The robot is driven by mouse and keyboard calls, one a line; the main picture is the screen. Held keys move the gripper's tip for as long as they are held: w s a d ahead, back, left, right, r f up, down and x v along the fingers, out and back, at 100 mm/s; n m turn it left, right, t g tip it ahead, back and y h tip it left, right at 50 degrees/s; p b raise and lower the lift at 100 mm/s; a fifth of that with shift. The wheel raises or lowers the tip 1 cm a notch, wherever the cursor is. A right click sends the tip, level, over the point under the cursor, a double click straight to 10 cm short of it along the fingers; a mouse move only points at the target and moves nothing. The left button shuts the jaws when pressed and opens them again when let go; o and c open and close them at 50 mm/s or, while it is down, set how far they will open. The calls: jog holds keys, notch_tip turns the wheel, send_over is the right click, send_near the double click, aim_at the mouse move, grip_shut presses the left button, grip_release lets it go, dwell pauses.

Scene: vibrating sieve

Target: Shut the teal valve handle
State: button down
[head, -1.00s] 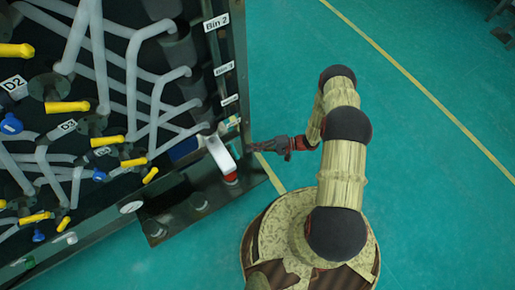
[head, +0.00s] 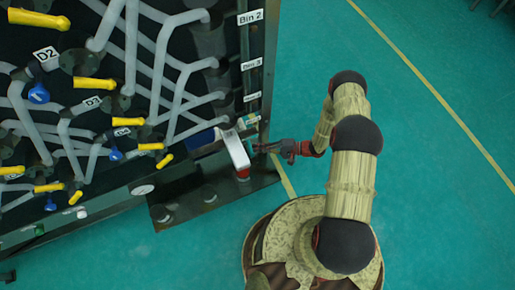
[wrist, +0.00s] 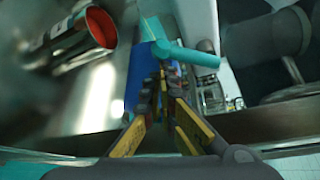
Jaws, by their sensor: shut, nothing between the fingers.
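The teal valve handle (wrist: 185,52) shows in the wrist view as a flat lever with a rounded hub at its upper left end. It slants down to the right, just beyond my fingertips. My gripper (wrist: 163,82) is shut and empty, its yellow-padded fingers pointing toward the handle. I cannot tell whether the tips touch it. In the head view my gripper (head: 259,148) is at the right edge of the machine, beside a white part with a red end (head: 237,151). I cannot make out the teal handle clearly there.
The machine's dark panel carries grey pipes, yellow handles (head: 94,84) and blue knobs (head: 39,94). In the wrist view a metal cylinder with a red-orange opening (wrist: 101,27) is at upper left and a dark cylinder (wrist: 268,38) at upper right. Teal floor (head: 420,190) to the right is clear.

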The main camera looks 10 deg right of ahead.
aim_at(252, 156)
jog(key=shift+s+d+r+m+p, duration=0.1)
jog(key=shift+s+r+m+p, duration=0.2)
jog(key=shift+m, duration=0.2)
jog(key=s+r+m+g+h+p, duration=0.1)
jog(key=m+g, duration=0.1)
jog(key=s+d+r+m+g+h+p, duration=0.1)
jog(key=s+r+m+h, duration=0.1)
jog(key=shift+s+m+g, duration=0.1)
jog(key=shift+m+g, duration=0.3)
dwell(0.5)
jog(key=shift+r, duration=0.2)
dwell(0.4)
